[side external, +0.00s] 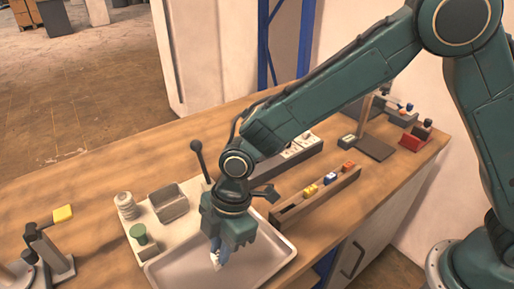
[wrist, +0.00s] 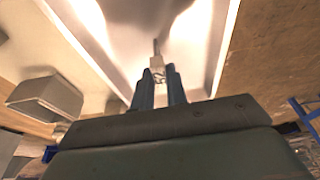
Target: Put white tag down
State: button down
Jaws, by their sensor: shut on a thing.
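My gripper (side external: 220,252) points down over the shallow metal tray (side external: 276,262) at the front of the bench. In the wrist view, my gripper's two fingers (wrist: 158,78) are closed on the white tag (wrist: 157,63). The tag is a small white block with a thin grey pin sticking out beyond the fingertips. The tray fills the background behind it in the wrist view (wrist: 200,75). In the side view only a small pale bit of the tag shows at the fingertips. I cannot tell whether the tag touches the tray floor.
A pale fixture plate (side external: 185,217) with a grey bin (side external: 168,204), a green knob (side external: 139,233) and a black lever (side external: 200,158) lies behind the tray. A yellow-tipped stand (side external: 45,245) is at left.

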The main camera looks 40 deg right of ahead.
jog(key=shift+f, duration=0.25)
jog(key=c, duration=1.4)
grip_release()
jog(key=shift+r, duration=0.15)
jog(key=v, duration=1.2)
jog(key=shift+d, duration=0.1)
